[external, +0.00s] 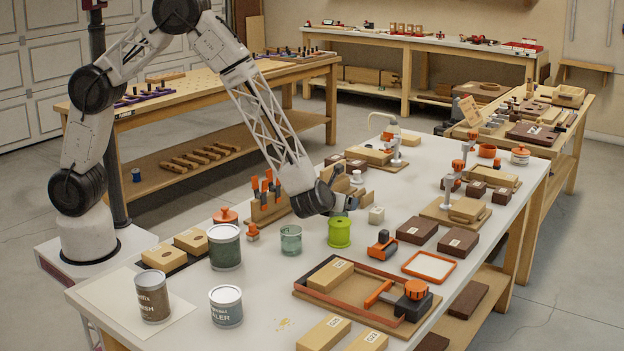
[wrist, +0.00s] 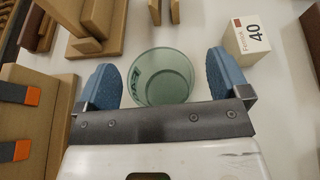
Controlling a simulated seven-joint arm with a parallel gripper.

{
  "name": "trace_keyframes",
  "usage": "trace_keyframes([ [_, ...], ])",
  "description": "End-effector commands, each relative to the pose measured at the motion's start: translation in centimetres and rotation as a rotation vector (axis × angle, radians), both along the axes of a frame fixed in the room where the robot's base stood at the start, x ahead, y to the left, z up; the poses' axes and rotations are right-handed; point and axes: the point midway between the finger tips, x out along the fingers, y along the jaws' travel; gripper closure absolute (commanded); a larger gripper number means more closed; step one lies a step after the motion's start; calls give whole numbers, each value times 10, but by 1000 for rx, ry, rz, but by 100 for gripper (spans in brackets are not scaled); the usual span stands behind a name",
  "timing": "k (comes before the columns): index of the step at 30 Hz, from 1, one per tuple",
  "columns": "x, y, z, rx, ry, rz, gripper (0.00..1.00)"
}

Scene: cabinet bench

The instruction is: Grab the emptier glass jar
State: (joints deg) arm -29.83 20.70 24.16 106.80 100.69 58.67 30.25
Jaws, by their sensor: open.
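A clear greenish glass jar (wrist: 162,78) shows in the wrist view between the two blue fingertips of my gripper (wrist: 164,82). I see its round rim and some dark lettering, and no clear contents. The fingers are open on either side of it, with a gap visible at both sides. In the external view my gripper (external: 346,203) is low over the bench and largely hides what lies behind it. Another greenish glass jar (external: 291,239) stands to its lower left, with a darker lower part. I cannot tell whether both views show the same jar.
A white cube marked 40 (wrist: 250,39) stands close to the right finger. A wooden rack with orange-handled tools (external: 268,200) stands left of my gripper. A lime green spool (external: 340,232) and a dark green can (external: 224,247) stand nearer the front.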

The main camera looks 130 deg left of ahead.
Motion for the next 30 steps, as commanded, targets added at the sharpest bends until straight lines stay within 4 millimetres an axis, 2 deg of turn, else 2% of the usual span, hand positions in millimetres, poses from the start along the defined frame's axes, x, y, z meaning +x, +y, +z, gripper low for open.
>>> trace_keyframes([
  [18,0,3,-2,0,1,0,6],
  [30,0,3,-2,0,1,0,63],
])
